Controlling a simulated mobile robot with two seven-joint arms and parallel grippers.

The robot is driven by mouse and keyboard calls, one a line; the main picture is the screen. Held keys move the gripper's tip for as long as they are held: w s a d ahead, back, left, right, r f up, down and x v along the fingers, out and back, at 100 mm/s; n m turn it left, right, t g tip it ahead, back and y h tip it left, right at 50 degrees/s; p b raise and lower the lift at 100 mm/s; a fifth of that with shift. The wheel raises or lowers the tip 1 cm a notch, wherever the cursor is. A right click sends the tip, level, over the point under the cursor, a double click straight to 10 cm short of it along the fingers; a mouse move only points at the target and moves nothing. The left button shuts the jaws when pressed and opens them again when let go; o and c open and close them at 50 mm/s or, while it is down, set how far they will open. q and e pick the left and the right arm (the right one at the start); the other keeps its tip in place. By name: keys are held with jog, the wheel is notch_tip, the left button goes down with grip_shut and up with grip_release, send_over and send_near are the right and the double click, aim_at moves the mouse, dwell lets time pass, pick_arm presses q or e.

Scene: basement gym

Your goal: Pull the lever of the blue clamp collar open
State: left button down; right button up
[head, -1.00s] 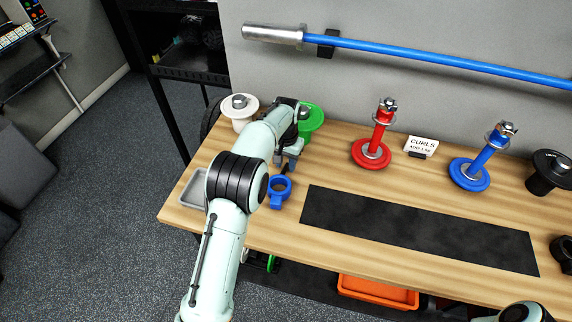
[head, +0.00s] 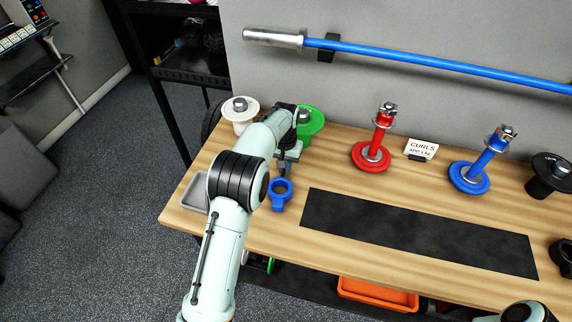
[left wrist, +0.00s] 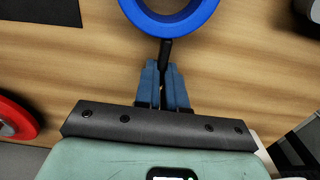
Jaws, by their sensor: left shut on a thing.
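The blue clamp collar (head: 280,194) lies flat on the wooden bench, left of the black mat. It also shows at the top of the left wrist view (left wrist: 178,20), its ring cut off by the frame edge. A short black lever (left wrist: 165,48) sticks out from the ring toward my left gripper (left wrist: 164,68). The gripper's blue-grey fingers are shut on the lever's end, just outside the ring. In the head view my left gripper (head: 284,168) is behind the collar and partly hidden by my arm. My right gripper is out of view.
A grey tray (head: 194,190) is at the bench's left end. Red (head: 371,158) and blue (head: 469,177) plate stands flank a CURLS sign (head: 421,149). The black mat (head: 415,232) is clear.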

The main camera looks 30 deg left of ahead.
pick_arm(q)
jog(key=c, duration=1.2)
grip_release()
jog(key=shift+s, duration=0.15)
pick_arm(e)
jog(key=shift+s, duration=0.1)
pick_arm(q)
jog(key=shift+r, duration=0.1)
notch_tip(320, 180, up, 13)
jog(key=p, duration=0.2)
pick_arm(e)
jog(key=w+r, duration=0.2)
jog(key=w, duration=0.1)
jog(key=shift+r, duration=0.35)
